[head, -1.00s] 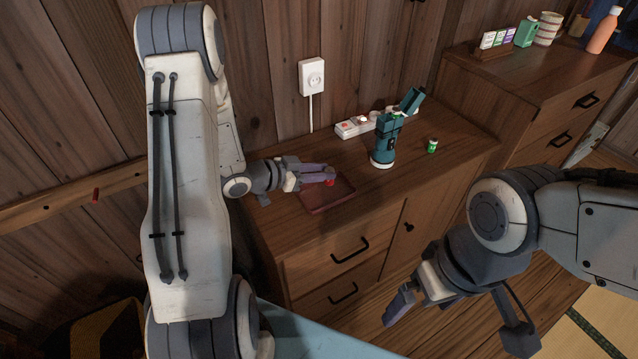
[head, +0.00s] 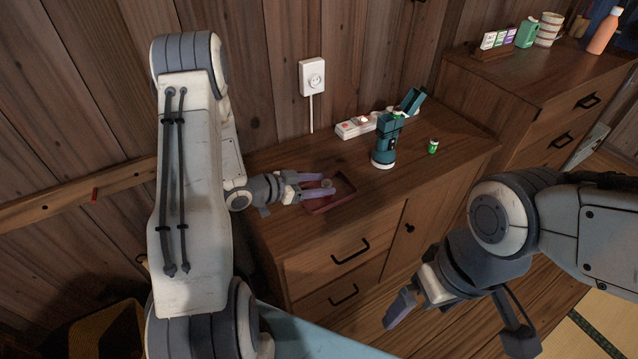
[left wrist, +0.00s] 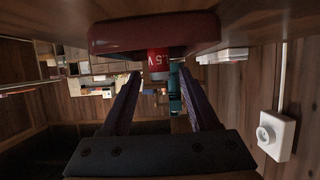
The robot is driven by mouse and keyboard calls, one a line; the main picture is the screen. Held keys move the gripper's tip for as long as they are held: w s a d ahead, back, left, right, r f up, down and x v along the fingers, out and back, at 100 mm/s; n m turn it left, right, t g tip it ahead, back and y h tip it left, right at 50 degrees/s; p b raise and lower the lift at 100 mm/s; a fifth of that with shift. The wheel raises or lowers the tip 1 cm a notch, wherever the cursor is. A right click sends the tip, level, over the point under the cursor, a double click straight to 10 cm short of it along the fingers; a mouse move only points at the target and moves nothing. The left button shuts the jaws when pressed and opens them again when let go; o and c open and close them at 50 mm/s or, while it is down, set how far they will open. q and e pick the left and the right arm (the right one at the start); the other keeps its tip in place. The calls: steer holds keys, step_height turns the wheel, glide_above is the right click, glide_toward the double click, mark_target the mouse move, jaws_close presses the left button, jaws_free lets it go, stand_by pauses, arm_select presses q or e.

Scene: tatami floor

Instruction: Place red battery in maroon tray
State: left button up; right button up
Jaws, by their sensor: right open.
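The maroon tray (head: 345,188) lies on the low cabinet top, and its underside-up rim (left wrist: 150,35) fills the top of the left wrist view. The red battery (left wrist: 158,66) stands at the tray, its "5 V" label showing; in the head view its pale end (head: 327,182) faces up. My left gripper (head: 324,187) is open over the tray, with one finger on each side of the battery and gaps visible in the left wrist view (left wrist: 159,78). My right gripper (head: 398,308) is open and empty, in front of the cabinet.
The cabinet top between tray and green battery's front is clear.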

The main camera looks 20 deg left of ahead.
arm_select(q)
steer(key=shift+r, duration=0.15)
steer(key=shift+s+a+r, duration=0.1)
steer(key=shift+r, duration=0.05)
steer(key=p+v, duration=0.1)
steer(key=v, duration=1.1)
steer(key=w+d+r+g+y, duration=0.1)
steer(key=w+d+g+y, duration=0.1)
steer(key=w+d+y, duration=0.3)
steer(key=s+d+r+g+y, duration=0.2)
steer(key=d+r+y, duration=0.1)
steer(key=d+r, duration=0.3)
steer(key=s+d+r+g, duration=0.1)
steer(key=s+d, duration=0.3)
steer(key=s, duration=0.4)
steer(key=s+d+r+g, duration=0.1)
steer(key=s+d+g, duration=0.2)
steer(key=s+d, duration=0.2)
steer(key=s+d+r+g, duration=0.1)
steer(key=s+d, duration=0.3)
steer(key=s, duration=0.6)
steer(key=shift+s+d+r+g+h, duration=0.3)
steer(key=shift+r+g, duration=0.05)
steer(key=shift+g, duration=0.55)
